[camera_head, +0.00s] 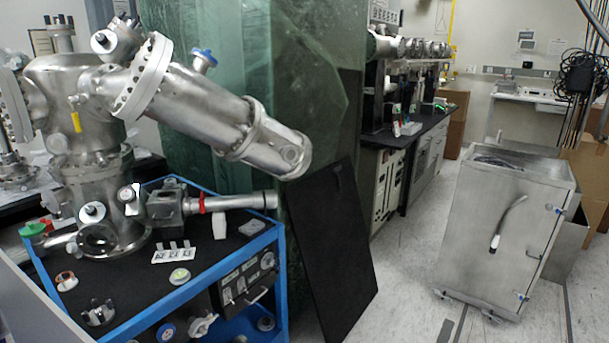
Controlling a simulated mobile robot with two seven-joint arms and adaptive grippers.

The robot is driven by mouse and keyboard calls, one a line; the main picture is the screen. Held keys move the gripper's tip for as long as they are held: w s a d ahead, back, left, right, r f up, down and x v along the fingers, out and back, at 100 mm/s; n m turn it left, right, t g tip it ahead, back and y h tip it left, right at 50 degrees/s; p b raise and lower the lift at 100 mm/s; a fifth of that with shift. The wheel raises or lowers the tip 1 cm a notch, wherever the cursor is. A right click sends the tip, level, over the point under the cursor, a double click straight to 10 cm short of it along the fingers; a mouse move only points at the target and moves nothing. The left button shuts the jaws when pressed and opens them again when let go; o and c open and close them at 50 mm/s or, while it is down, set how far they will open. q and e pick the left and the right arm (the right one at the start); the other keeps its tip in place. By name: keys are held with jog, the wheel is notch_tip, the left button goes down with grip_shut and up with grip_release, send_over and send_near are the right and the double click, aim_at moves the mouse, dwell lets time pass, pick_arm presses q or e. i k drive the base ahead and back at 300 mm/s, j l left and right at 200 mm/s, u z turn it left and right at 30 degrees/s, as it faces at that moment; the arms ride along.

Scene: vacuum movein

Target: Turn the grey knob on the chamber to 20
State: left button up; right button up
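The chamber (75,90) is a shiny steel vessel with flanges, standing on a blue-framed cart at the left. A long steel tube (205,110) slopes from it down to the right. Several fittings sit on it, including a blue-handled one (204,58) on the tube and a small round grey fitting (93,212) low on its front. I cannot tell which fitting is the grey knob, and no number scale is readable. Neither of my grippers is in view.
The blue cart (283,290) has a black top with several loose parts, including a white plate (174,255). A black panel (335,250) leans beside it. A steel cabinet (500,235) stands at the right. Floor (410,270) is clear between them.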

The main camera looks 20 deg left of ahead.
aim_at(71, 246)
jog(key=i+u, duration=0.2)
jog(key=u, duration=0.25)
jog(key=i+l+u, duration=0.2)
jog(key=u, duration=0.2)
jog(key=i+l+u, duration=0.15)
jog(key=u, duration=0.3)
